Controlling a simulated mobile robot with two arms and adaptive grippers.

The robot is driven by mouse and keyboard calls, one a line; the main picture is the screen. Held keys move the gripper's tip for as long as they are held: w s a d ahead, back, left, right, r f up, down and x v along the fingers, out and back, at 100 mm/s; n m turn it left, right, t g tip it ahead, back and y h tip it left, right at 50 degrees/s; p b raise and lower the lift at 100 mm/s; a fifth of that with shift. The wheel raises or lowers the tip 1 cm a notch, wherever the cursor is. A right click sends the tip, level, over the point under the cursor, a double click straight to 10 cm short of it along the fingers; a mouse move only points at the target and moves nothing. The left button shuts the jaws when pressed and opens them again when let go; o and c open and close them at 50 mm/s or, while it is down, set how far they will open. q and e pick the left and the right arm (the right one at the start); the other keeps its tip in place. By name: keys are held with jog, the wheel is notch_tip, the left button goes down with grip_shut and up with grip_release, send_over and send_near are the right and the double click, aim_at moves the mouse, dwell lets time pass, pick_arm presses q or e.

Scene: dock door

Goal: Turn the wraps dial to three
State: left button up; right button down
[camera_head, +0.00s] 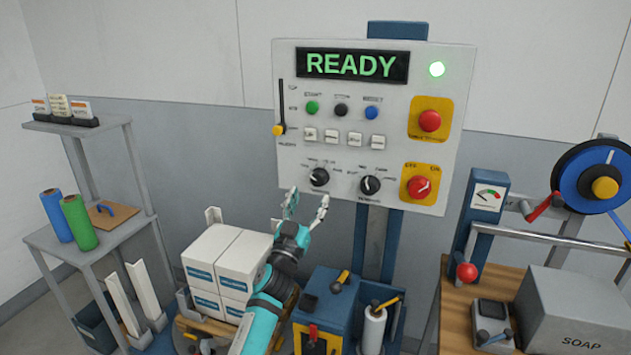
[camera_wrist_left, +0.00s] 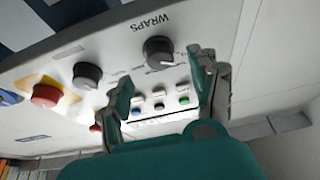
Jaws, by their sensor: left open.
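The wraps dial (camera_head: 319,177) is a black round knob at the lower left of the white control panel (camera_head: 390,100). In the left wrist view the wraps dial (camera_wrist_left: 158,50) appears upside down beside its "WRAPS" label. Its scale marks are too small to read, so I cannot tell its setting. My left gripper (camera_head: 308,200) is open and empty, just below and in front of the dial. In the left wrist view, the fingers of the left gripper (camera_wrist_left: 160,78) stand apart with the dial beyond the gap, not visibly touching it. My right gripper is not in view.
A similar black tension dial (camera_head: 370,185) sits right of the wraps dial, then a red rotary switch (camera_head: 419,187) on yellow. Small buttons are above. The display (camera_head: 352,66) reads READY. White boxes (camera_head: 225,262) and a blue cabinet (camera_head: 327,305) stand below near my left arm.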

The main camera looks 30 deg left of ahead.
aim_at(316, 182)
pick_arm(q)
jog(key=x, duration=0.5)
jog(key=shift+w+a+p, duration=0.1)
jog(key=shift+w+p, duration=0.15)
jog(key=shift+p, duration=0.05)
jog(key=c, duration=1.2)
jog(key=shift+o, duration=0.2)
jog(key=shift+m, duration=0.3)
jog(key=m+h, duration=0.1)
jog(key=m, duration=0.2)
jog(key=m+h+p, duration=0.1)
jog(key=m+h, duration=0.1)
jog(key=shift+a+r+m, duration=0.15)
jog(key=shift+a+m, duration=0.05)
jog(key=shift+m, duration=0.2)
jog(key=shift+m+g+h+p, duration=0.3)
jog(key=shift+m+h+p, duration=0.75)
jog(key=shift+m, duration=1.15)
jog(key=shift+m+h, duration=0.3)
jog(key=shift+h, duration=0.05)
